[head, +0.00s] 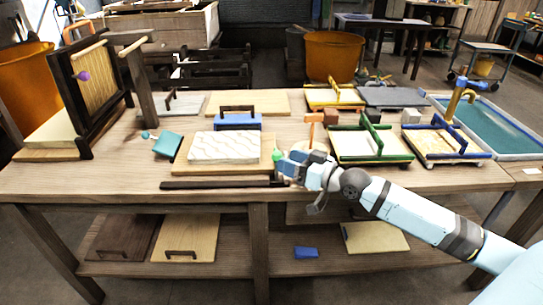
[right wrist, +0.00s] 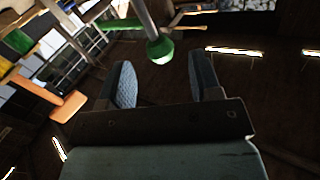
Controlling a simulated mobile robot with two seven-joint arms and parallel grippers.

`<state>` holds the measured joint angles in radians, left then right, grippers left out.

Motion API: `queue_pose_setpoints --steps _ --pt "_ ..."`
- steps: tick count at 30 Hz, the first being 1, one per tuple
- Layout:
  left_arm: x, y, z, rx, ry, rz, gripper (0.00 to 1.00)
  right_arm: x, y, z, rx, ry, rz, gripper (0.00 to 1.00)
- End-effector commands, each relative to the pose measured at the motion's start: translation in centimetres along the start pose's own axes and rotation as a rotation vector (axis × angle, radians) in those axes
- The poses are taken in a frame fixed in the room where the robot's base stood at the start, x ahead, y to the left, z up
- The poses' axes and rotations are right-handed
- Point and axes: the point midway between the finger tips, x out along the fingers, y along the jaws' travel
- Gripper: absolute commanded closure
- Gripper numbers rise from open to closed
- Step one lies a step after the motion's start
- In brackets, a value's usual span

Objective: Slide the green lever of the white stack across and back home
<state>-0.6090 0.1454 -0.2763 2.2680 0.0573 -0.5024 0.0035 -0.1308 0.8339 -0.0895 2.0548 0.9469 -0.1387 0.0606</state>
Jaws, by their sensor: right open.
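The white stack (head: 224,146) lies on a tan board (head: 190,169) at the table's front middle. The lever's green knob (head: 277,155) stands at the right side of the stack, above the right end of a dark rail (head: 222,184). In the right wrist view the green knob (right wrist: 160,50) sits on the end of a pale rod, around the gap's far end. My right gripper (head: 285,163) is open beside the knob; its two fingers (right wrist: 161,75) are spread, with the knob at or just beyond their tips. Contact cannot be told. My left gripper is not in view.
A blue block with a dark handle (head: 238,121) stands behind the stack. A green-edged frame (head: 370,144) and a blue-edged frame (head: 443,145) stand to the right. An orange-topped post (head: 313,119) is near my gripper. A teal tool (head: 168,144) lies left.

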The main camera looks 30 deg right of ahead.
Motion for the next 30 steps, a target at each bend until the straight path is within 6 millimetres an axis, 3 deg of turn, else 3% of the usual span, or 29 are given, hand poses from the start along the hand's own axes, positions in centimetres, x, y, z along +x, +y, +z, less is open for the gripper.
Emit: queue_pose_setpoints --steps 6,12,17,24,30 --pt "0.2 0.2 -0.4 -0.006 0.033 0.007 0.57 3.5 0.0 -0.1 0.001 0.004 -0.001 0.42" --pt "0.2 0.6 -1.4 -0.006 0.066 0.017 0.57 5.4 0.0 0.0 0.0 0.003 0.0 0.42" --pt "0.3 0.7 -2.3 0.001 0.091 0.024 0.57 6.0 0.0 0.0 0.0 0.0 0.0 0.42" --pt "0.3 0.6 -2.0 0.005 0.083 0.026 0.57 6.0 0.0 0.0 0.0 0.0 0.0 0.42" --pt "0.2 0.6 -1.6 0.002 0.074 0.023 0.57 6.0 0.0 0.0 0.0 0.0 0.0 0.88"
